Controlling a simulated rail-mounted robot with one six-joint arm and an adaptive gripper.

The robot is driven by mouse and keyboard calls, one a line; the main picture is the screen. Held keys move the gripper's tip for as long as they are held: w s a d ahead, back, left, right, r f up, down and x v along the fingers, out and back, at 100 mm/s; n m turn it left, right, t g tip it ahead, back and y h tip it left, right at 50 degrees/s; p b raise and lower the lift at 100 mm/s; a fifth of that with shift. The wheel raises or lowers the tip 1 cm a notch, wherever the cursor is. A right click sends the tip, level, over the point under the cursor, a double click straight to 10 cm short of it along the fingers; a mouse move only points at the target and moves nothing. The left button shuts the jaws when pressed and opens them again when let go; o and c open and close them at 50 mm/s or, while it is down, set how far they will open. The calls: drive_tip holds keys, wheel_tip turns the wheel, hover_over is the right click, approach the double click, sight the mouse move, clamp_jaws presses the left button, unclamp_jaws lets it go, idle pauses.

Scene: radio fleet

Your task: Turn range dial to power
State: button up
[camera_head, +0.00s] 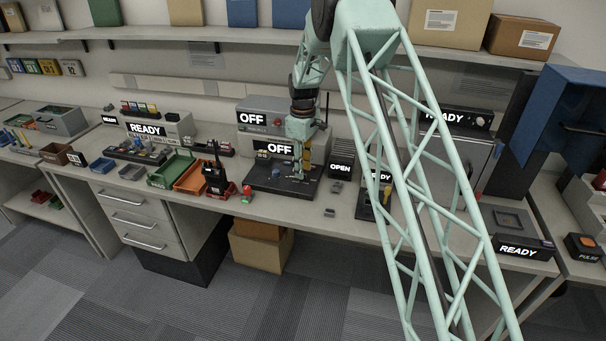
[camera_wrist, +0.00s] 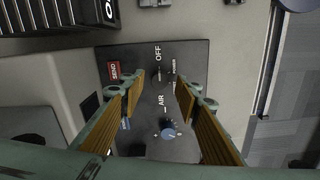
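The dark panel (camera_wrist: 190,55) fills the middle of the wrist view and lies flat on the bench; the head view shows it too (camera_head: 262,187). A small dark dial (camera_wrist: 160,75) shows between my fingertips, with white lettering around it that includes OFF. A blue knob (camera_wrist: 168,130) sits lower, by the AIR label. I cannot read which label names the range dial, nor its pointer setting. My gripper (camera_wrist: 160,80) is open, its fingers on either side of the dark dial; contact cannot be told. In the head view my gripper (camera_head: 300,172) hangs over the panel.
A red SEND button (camera_wrist: 114,69) is on the panel's left. Behind the panel stand grey units marked OFF (camera_head: 252,118). Left are an orange bin (camera_head: 190,177), a green bin (camera_head: 170,170) and a handheld radio (camera_head: 215,172).

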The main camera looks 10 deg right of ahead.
drive_tip(key=shift+f, duration=1.05)
drive_tip(key=shift+c, duration=0.2)
drive_tip(key=c, duration=0.8)
